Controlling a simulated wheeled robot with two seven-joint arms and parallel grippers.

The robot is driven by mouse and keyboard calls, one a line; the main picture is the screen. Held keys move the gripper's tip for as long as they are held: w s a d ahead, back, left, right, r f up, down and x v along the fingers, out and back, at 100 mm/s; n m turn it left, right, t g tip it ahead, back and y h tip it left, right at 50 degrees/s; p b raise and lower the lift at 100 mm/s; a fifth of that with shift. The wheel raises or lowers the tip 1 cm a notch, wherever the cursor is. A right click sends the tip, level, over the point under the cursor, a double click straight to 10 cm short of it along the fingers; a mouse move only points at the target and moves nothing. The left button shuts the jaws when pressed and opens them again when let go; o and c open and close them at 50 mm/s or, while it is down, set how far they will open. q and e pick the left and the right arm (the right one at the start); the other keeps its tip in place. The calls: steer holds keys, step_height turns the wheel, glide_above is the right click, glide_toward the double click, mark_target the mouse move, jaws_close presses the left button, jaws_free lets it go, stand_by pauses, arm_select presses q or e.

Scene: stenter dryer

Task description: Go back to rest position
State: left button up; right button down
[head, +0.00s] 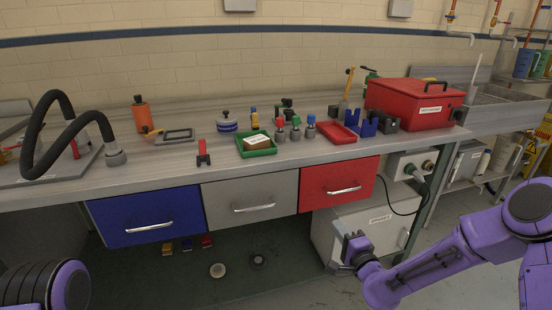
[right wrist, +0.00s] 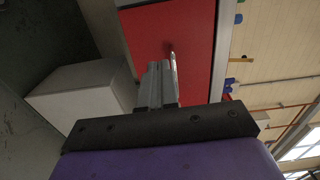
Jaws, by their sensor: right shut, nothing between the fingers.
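My right gripper (head: 352,248) is in front of the bench, below the red drawer (head: 338,184) and beside the light grey cabinet (head: 368,228). It is shut and empty. In the right wrist view its two fingers (right wrist: 161,82) are together, with the red drawer front (right wrist: 190,35) behind them. Of my left arm only a purple and black part shows at the lower left of the head view. My left gripper is out of view.
The bench (head: 100,184) carries a green tray (head: 270,151), a red tray (head: 351,136), a red toolbox (head: 412,106) and a black hose (head: 50,130). The blue drawer (head: 145,216) and grey drawer (head: 252,201) are closed. Small blocks and round pieces lie on the floor below.

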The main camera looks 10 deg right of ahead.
steer(key=s+f+n+g+h+p, duration=0.3)
steer(key=s+f+n+g+p, duration=0.45)
steer(key=s+f, duration=0.8)
steer(key=s+d+n+g+h+p, duration=0.1)
steer(key=s+g, duration=0.6)
steer(key=s, duration=1.4)
steer(key=shift+d+f+n+h+p, duration=0.3)
steer(key=shift+d+f+n+h, duration=0.15)
steer(key=shift+n+h, duration=0.2)
